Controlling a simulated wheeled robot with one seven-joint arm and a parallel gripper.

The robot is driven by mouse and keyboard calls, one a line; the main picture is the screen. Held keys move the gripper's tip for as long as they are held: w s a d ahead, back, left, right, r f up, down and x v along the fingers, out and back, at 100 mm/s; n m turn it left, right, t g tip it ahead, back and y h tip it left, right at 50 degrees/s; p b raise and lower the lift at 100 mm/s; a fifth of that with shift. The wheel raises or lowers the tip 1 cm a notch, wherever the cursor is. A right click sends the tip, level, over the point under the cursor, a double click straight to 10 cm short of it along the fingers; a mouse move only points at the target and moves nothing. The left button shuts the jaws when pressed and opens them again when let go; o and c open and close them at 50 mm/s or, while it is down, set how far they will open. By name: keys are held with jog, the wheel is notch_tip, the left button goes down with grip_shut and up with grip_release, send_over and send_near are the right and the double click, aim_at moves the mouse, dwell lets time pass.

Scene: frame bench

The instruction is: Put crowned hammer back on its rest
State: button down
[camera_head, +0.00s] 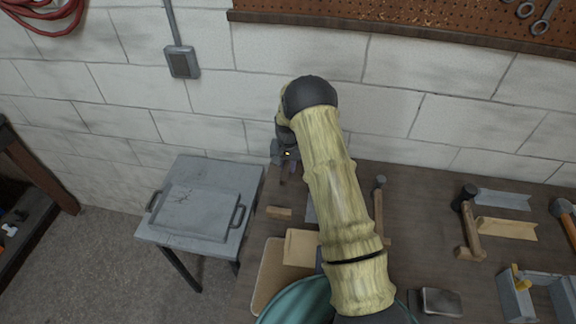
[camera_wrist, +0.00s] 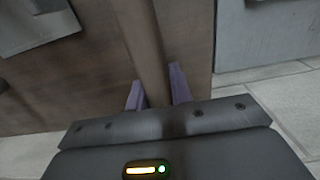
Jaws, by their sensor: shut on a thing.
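My gripper (camera_head: 286,168) is over the back left of the brown bench, partly hidden by my arm. In the wrist view, its purple fingertips (camera_wrist: 158,90) are shut on a brown wooden shaft, taken as the crowned hammer's handle (camera_wrist: 146,40). The shaft runs away from the jaws to the top of the picture. The hammer's head is not in view, so its crown cannot be seen. A small wooden block (camera_head: 279,212), possibly the empty rest, lies near the bench's left edge, in front of the gripper. Whether the shaft touches the bench cannot be told.
A grey-headed hammer (camera_head: 379,205) and a black-headed hammer (camera_head: 466,222) lie to the right, with wooden blocks at their handle ends. A side table (camera_head: 205,165) with a grey tray stands left; a wall is behind.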

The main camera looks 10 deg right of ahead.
jog(key=shift+f+b, duration=1.1)
jog(key=shift+f, duration=0.35)
dwell(0.4)
jog(key=c, duration=1.2)
grip_release()
jog(key=shift+o, duration=0.2)
jog(key=shift+r, duration=0.1)
notch_tip(320, 180, up, 17)
jog(key=b, duration=0.4)
jog(key=shift+r, duration=0.15)
jog(key=shift+s+a, duration=0.1)
jog(key=shift+s, duration=0.05)
